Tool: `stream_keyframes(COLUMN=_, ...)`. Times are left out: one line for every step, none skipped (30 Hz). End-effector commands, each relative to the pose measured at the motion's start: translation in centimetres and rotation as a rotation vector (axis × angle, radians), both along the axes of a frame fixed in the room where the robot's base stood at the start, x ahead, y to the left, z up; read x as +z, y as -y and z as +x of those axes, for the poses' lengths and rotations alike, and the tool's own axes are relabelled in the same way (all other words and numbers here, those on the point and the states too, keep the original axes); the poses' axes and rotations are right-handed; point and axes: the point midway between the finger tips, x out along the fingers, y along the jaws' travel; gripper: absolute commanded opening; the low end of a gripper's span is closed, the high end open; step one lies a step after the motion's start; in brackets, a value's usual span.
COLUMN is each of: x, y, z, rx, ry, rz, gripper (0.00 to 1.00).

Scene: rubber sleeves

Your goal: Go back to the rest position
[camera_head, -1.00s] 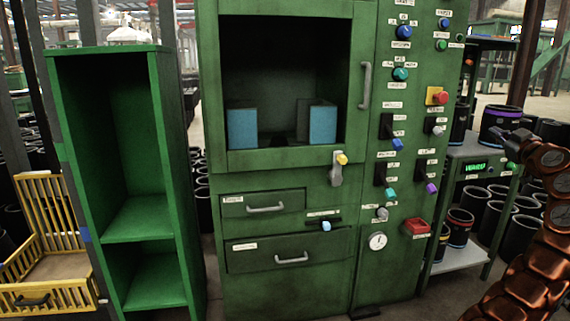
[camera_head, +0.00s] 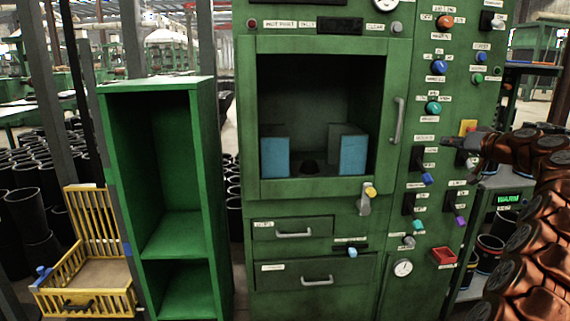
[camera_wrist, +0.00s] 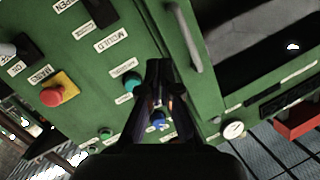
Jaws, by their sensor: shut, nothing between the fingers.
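My gripper (camera_head: 450,143) is at the right of the head view, at the end of my copper-coloured arm, in front of the green machine's control panel (camera_head: 440,110). Its fingers are closed together and hold nothing. In the wrist view the dark gripper (camera_wrist: 159,72) points at the panel, apart from or close to it; the gap cannot be judged. A teal button (camera_wrist: 133,82) and a blue knob (camera_wrist: 158,122) show beside and behind the fingers. The red emergency button (camera_wrist: 51,97) on its yellow plate is to the left; in the head view my gripper covers part of it.
The machine's open chamber (camera_head: 320,190) holds two blue-faced blocks (camera_head: 275,157). A door handle (camera_head: 398,120) sticks out near the panel. A green shelf (camera_head: 170,235) and yellow crate (camera_head: 95,300) stand left. A rack with black sleeves (camera_head: 487,255) is at the right, behind my arm.

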Motion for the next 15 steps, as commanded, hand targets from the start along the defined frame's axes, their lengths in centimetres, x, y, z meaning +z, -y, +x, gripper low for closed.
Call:
stream_keyframes(x=1.2, y=-2.5, z=-0.1, rx=0.037, ry=-0.030, rz=0.022, gripper=0.00)
stream_keyframes(x=1.4, y=-3.8, z=-0.2, rx=0.055, ry=-0.049, rz=0.031, gripper=0.00)
stream_keyframes(x=1.8, y=-5.6, z=-0.4, rx=0.079, ry=-0.074, rz=0.042, gripper=0.00)
stream_keyframes(x=1.8, y=-6.9, z=-0.6, rx=0.097, ry=-0.097, rz=0.051, gripper=0.00)
stream_keyframes(x=1.9, y=-8.2, z=-0.8, rx=0.117, ry=-0.118, rz=0.059, gripper=0.00)
stream_keyframes(x=2.3, y=-9.9, z=-1.2, rx=0.138, ry=-0.145, rz=0.065, gripper=0.00)
stream_keyframes(x=2.4, y=-11.3, z=-1.6, rx=0.157, ry=-0.166, rz=0.070, gripper=0.00)
stream_keyframes(x=2.3, y=-12.7, z=-1.9, rx=0.175, ry=-0.191, rz=0.075, gripper=0.00)
stream_keyframes(x=2.6, y=-14.4, z=-2.5, rx=0.197, ry=-0.218, rz=0.077, gripper=0.00)
stream_keyframes(x=2.8, y=-15.7, z=-3.0, rx=0.213, ry=-0.241, rz=0.078, gripper=0.00)
stream_keyframes(x=2.7, y=-17.0, z=-3.5, rx=0.229, ry=-0.266, rz=0.081, gripper=0.00)
stream_keyframes(x=2.7, y=-18.6, z=-4.3, rx=0.248, ry=-0.297, rz=0.079, gripper=0.00)
stream_keyframes(x=2.9, y=-19.8, z=-4.9, rx=0.263, ry=-0.319, rz=0.078, gripper=0.00)
stream_keyframes(x=2.9, y=-21.1, z=-5.6, rx=0.278, ry=-0.344, rz=0.075, gripper=0.00)
stream_keyframes(x=2.8, y=-22.6, z=-6.5, rx=0.296, ry=-0.375, rz=0.071, gripper=0.00)
